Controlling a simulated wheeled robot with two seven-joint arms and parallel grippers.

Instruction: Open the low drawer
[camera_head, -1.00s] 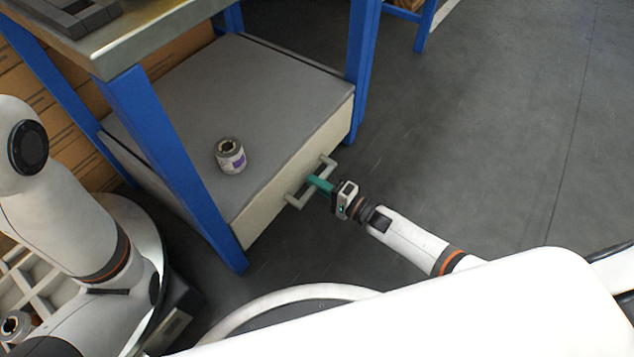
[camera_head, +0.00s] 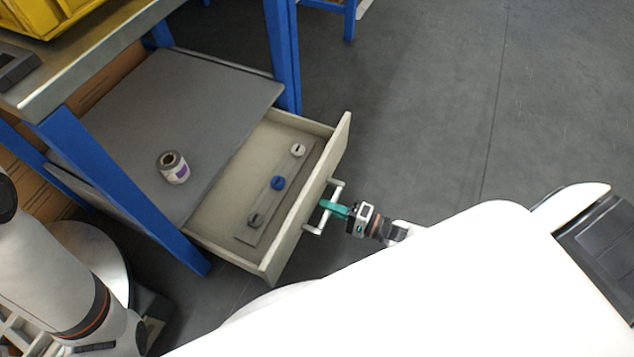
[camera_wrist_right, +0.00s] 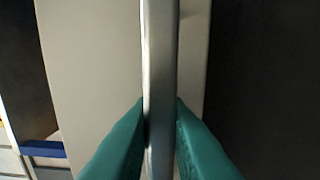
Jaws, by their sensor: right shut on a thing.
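The low drawer (camera_head: 294,212) is pulled part way out from under the grey lower shelf of the blue-legged bench. Its inside shows in the head view. My right gripper (camera_head: 329,207) has teal fingers and is shut on the drawer's handle (camera_head: 314,229), near the middle of its bar. In the right wrist view the handle bar (camera_wrist_right: 160,70) runs upright between the teal fingers (camera_wrist_right: 160,135), with the pale drawer front (camera_wrist_right: 90,80) behind it. My left arm is at the lower left of the head view, its gripper out of the frame.
Inside the drawer a grey strip (camera_head: 262,217) carries a blue round part (camera_head: 278,183) and two grey ones. A roll with a purple label (camera_head: 173,168) stands on the shelf (camera_head: 130,115). A yellow bin (camera_head: 40,15) is on the bench top. Floor to the right is clear.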

